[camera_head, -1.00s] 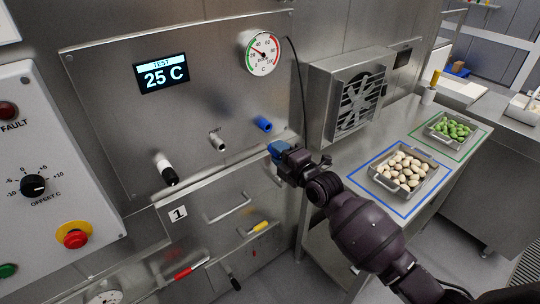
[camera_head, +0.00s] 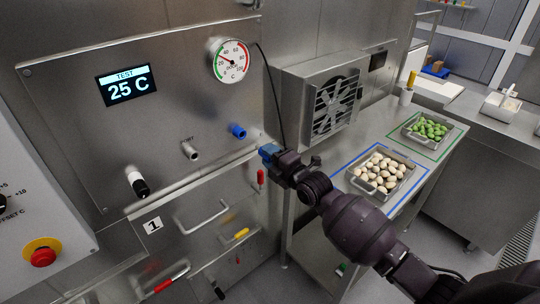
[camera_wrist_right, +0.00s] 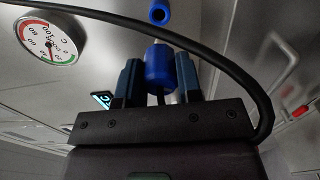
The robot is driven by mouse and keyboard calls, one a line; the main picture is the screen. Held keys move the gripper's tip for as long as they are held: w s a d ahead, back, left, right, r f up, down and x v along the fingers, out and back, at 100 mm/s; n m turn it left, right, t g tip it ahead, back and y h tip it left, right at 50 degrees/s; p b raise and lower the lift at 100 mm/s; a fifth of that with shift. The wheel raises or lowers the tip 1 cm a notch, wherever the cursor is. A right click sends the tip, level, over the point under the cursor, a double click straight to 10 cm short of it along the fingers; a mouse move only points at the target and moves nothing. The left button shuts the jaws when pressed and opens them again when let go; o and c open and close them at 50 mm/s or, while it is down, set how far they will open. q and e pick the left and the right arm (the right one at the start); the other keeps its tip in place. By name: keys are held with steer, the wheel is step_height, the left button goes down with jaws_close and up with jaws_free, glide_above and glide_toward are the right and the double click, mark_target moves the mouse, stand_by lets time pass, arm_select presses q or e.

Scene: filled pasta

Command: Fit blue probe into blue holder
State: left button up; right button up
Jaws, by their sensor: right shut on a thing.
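The blue holder (camera_head: 237,131) is a short blue cylinder on the upright steel panel. In the right wrist view its open round end (camera_wrist_right: 159,14) shows just beyond the probe. My right gripper (camera_head: 268,151) is in front of the panel, below and to the right of the holder. It is shut on the blue probe (camera_wrist_right: 160,68), which sits between the two fingers (camera_wrist_right: 158,82) and points toward the holder, with a gap between them. In the head view the probe is hard to tell from the bluish fingertips. My left gripper is not in view.
A black cable (camera_wrist_right: 225,70) arcs around the gripper. A grey holder (camera_head: 190,150) and a black-and-white one (camera_head: 137,181) are on the panel. Drawer handles (camera_head: 202,218) are below. A fan box (camera_head: 325,100) stands close on the right, above a table with trays.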

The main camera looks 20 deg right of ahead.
mark_target(257, 146)
steer(key=shift+b+x, duration=0.55)
steer(key=shift+x, duration=0.7)
steer(key=shift+b+x, duration=0.6)
steer(key=shift+x, duration=0.8)
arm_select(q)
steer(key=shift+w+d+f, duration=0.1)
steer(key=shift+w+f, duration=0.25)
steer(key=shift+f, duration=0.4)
arm_select(e)
steer(key=shift+w+a, duration=0.1)
steer(key=shift+w, duration=0.15)
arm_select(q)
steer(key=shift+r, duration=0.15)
arm_select(e)
steer(key=shift+r, duration=0.1)
arm_select(q)
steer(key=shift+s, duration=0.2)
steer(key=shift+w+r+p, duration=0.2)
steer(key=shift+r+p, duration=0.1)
steer(key=shift+p, duration=0.05)
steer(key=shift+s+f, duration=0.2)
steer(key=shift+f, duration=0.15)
arm_select(e)
steer(key=shift+w+a, duration=0.15)
steer(key=shift+w, duration=0.25)
